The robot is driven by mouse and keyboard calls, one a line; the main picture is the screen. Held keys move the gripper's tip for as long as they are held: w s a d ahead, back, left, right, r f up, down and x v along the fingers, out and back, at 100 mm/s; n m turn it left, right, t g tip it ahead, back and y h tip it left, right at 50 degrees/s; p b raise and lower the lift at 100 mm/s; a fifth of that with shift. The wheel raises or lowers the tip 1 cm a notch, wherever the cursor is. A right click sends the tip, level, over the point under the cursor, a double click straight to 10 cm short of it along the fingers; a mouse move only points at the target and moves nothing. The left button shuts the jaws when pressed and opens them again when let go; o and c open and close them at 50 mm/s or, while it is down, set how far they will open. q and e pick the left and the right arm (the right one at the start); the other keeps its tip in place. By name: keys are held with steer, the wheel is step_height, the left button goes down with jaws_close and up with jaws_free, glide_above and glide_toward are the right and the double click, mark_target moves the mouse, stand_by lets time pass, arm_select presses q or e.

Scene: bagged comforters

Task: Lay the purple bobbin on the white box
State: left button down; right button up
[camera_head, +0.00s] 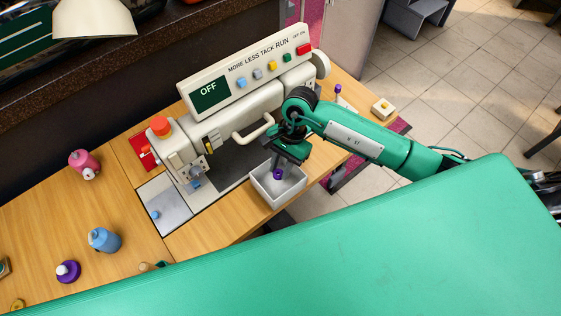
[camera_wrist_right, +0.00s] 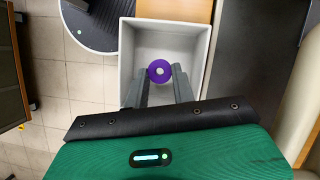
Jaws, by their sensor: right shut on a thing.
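The purple bobbin (camera_head: 278,174) is held between the fingertips of my right gripper (camera_head: 281,162), at the open white box (camera_head: 268,200). In the right wrist view the bobbin (camera_wrist_right: 159,64) is a purple disc with a pale centre hole, and the fingers of the right gripper (camera_wrist_right: 161,76) are closed around it. The white box (camera_wrist_right: 128,60) is square and high-walled, and the bobbin appears inside its outline. I cannot tell whether the bobbin touches the floor of the box. My left gripper is not in view.
A white sewing machine (camera_head: 235,105) with an OFF display stands behind the box. A small purple-topped item (camera_head: 338,89) and a pale block (camera_head: 382,108) are to the right. Pink (camera_head: 84,164), blue (camera_head: 104,240) and purple (camera_head: 68,271) spools stand on the left.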

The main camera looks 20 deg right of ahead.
steer(key=shift+f, duration=0.2)
steer(key=o, duration=1)
steer(key=shift+o, duration=0.2)
steer(key=shift+r, duration=0.15)
steer(key=shift+r+p, duration=0.3)
steer(key=shift+r, duration=0.25)
steer(key=shift+r+p, duration=0.9)
steer(key=shift+r, duration=1.95)
